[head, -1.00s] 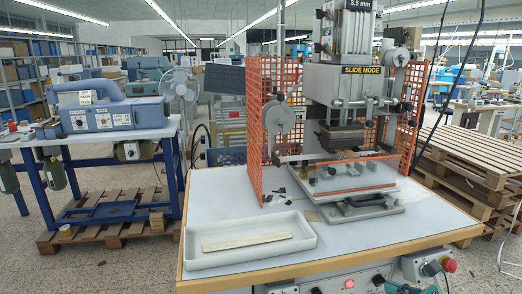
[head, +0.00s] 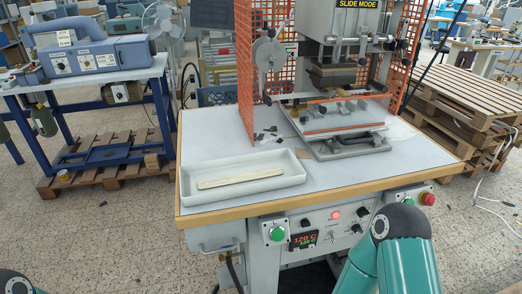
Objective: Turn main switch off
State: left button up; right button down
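The stamping machine's control panel (head: 322,228) is on the front below the table top. It carries a lit red lamp or button (head: 335,214), several small black knobs, one of them at its left (head: 305,222), and a display (head: 303,241) reading about 120 C. Which control is the main switch I cannot tell. A green button (head: 277,234) is at the left and a red mushroom button (head: 427,199) at the right. My teal right arm stands in front of the panel's right part and may hide some of it. Neither gripper is in view.
A white tray (head: 290,182) with a pale strip (head: 240,177) lies on the table's (head: 215,143) left front. An orange mesh guard (head: 246,75) surrounds the press. Wooden pallets (head: 455,110) stand at the right. A blue-framed bench (head: 95,80) stands at the left.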

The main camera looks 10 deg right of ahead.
aim_at(362, 212)
jog(key=u, duration=1.7)
jog(key=i, duration=0.1)
jog(key=z, duration=2.4)
jog(key=k, duration=0.9)
jog(key=z, duration=0.5)
jog(key=i, duration=0.95)
